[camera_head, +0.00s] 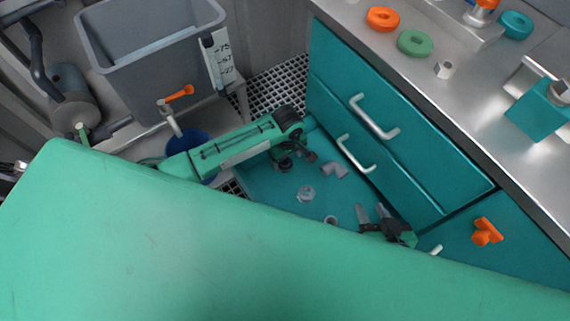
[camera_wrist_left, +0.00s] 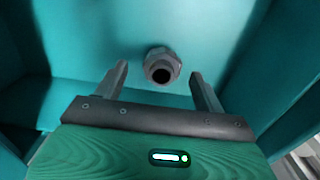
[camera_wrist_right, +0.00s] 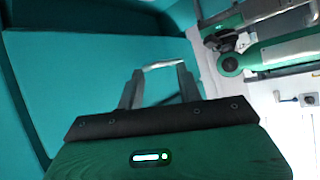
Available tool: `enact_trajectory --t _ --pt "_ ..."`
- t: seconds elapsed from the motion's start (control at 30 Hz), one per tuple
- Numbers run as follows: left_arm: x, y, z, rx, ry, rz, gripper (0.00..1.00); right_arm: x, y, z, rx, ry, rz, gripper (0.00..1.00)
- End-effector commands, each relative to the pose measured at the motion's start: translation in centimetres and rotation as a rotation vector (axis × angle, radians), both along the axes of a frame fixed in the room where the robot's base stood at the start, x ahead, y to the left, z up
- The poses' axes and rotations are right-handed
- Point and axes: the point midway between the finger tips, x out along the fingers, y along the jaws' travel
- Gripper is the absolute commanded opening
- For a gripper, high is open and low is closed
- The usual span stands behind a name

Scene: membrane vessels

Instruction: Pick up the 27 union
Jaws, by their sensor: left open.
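A grey union with a hexagonal collar (camera_head: 306,193) lies on the teal drawer floor in the head view. In the left wrist view a grey union (camera_wrist_left: 161,65) shows its dark round bore, centred ahead of the fingers. My left gripper (camera_head: 298,158) hangs over the drawer, open and empty, up the picture from the union. Its two fingers (camera_wrist_left: 159,75) stand well apart, not touching it. My right gripper (camera_head: 371,210) is low at the drawer's right side. Its fingers (camera_wrist_right: 160,72) are apart, with a pale handle bar seen at their tips; I cannot tell whether they touch it.
A grey elbow (camera_head: 335,170) and a grey ring-shaped piece (camera_head: 331,220) lie nearby in the drawer. Cabinet fronts with a silver handle (camera_head: 374,117) rise to the right. A large green surface fills the foreground and hides part of the drawer. A grey bin (camera_head: 150,55) stands left.

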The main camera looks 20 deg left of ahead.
Motion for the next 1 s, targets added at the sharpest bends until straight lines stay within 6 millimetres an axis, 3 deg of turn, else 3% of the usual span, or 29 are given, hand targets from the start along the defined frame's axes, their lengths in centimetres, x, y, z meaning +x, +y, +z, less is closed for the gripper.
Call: enact_trajectory --t 0.27,0.5,0.87,1.0 --pt "0.0 0.4 -2.6 0.003 0.0 0.0 0.71 0.1 1.8 0.0 0.079 -0.118 0.007 0.36" --pt "-0.1 0.4 -4.6 0.001 0.0 0.0 0.71 0.8 2.6 1.4 0.144 -0.248 -0.001 0.36" --pt "-0.2 0.4 -5.1 0.001 0.0 -0.001 0.71 1.0 2.7 2.0 0.161 -0.286 -0.006 0.36" --pt "-0.1 0.4 -5.1 0.001 -0.001 -0.001 0.47 1.0 2.7 2.0 0.16 -0.285 -0.006 0.36"
